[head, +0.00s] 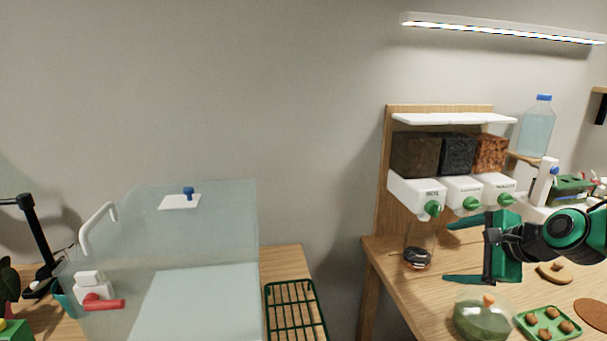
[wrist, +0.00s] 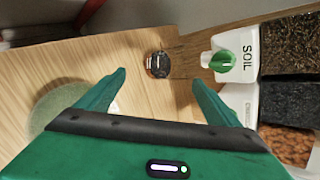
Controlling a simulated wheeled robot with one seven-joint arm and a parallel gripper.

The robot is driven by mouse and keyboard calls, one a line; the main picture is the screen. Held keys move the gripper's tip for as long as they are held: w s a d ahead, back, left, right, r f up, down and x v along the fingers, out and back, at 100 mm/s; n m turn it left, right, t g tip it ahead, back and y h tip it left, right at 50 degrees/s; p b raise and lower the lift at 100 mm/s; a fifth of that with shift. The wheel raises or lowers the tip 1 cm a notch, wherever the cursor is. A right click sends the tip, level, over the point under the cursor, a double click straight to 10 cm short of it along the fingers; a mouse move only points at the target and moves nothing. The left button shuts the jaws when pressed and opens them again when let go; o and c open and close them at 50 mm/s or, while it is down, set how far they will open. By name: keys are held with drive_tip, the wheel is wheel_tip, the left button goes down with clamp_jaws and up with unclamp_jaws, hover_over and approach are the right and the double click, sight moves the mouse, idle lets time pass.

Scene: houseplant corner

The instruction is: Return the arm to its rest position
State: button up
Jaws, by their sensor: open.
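My gripper (head: 462,251) is at the right in the head view, above the wooden table (head: 386,262), with its two green fingers spread apart and pointing left. In the wrist view my gripper (wrist: 157,82) is open, with nothing between its fingers. A small glass jar (head: 417,257) with dark matter at its bottom stands on the table under the left dispenser, just beyond the fingertips. The jar also shows in the wrist view (wrist: 158,65), ahead of the fingers and apart from them.
A dispenser rack with white spouts (head: 417,191) and green knobs stands behind the jar. A glass dome (head: 482,318) and a green tray (head: 548,324) of brown balls sit near the front. A clear tank (head: 190,290) and green wire rack (head: 295,311) are at left, past a gap.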

drive_tip(key=s+d+r+n+g+h, duration=0.1)
drive_tip(key=s+d+r+n+h, duration=0.2)
drive_tip(key=s+r+n, duration=0.35)
drive_tip(key=s+d+f+n+g, duration=0.1)
drive_tip(key=s+f+n+g, duration=0.2)
drive_tip(key=s, duration=0.7)
drive_tip(key=s+d+f+n+g, duration=0.1)
drive_tip(key=s+f+n+g, duration=0.3)
drive_tip(key=s, duration=0.7)
wheel_tip(320, 180, down, 2)
drive_tip(key=shift+s+f+g, duration=0.2)
drive_tip(key=shift+f+g, duration=0.05)
drive_tip(key=shift+g, duration=0.65)
drive_tip(key=shift+n, duration=0.25)
drive_tip(key=shift+w+a+f, duration=0.1)
drive_tip(key=shift+w+f, duration=0.15)
drive_tip(key=shift+w, duration=0.4)
